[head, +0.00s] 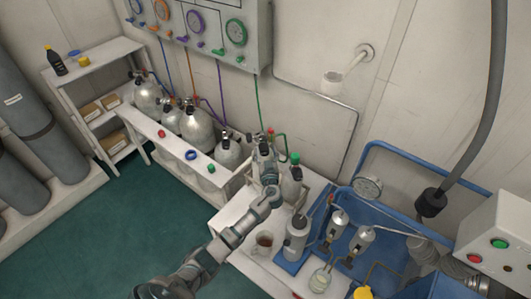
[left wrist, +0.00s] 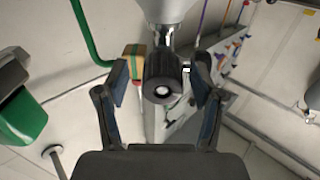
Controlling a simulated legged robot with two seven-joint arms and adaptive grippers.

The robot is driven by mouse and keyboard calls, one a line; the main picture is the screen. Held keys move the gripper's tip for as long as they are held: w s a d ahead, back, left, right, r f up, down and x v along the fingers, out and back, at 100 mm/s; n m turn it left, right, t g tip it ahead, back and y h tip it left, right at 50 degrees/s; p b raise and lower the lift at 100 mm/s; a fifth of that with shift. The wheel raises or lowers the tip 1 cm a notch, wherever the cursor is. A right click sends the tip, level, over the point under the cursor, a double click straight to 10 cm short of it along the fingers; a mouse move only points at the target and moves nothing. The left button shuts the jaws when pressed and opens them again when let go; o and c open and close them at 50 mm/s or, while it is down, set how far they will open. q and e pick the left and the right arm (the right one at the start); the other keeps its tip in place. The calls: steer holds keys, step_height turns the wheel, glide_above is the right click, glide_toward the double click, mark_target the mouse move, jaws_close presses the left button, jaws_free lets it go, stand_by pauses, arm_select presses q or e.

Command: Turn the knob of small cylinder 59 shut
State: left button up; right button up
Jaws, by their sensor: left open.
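No number 59 is readable. My right gripper is not in view.
A cylinder with a green top (head: 295,158) stands close on the right; a green knob (left wrist: 22,117) shows at left in the wrist view. A green hose (left wrist: 88,35) runs nearby. A mug (head: 264,241) and blue tray (head: 290,265) are on the bench.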

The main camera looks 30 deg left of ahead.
arm_select(q)
steer(key=shift+a+f, duration=0.1)
steer(key=shift+a, duration=0.15)
steer(key=c, duration=1.2)
steer(key=shift+o, duration=0.2)
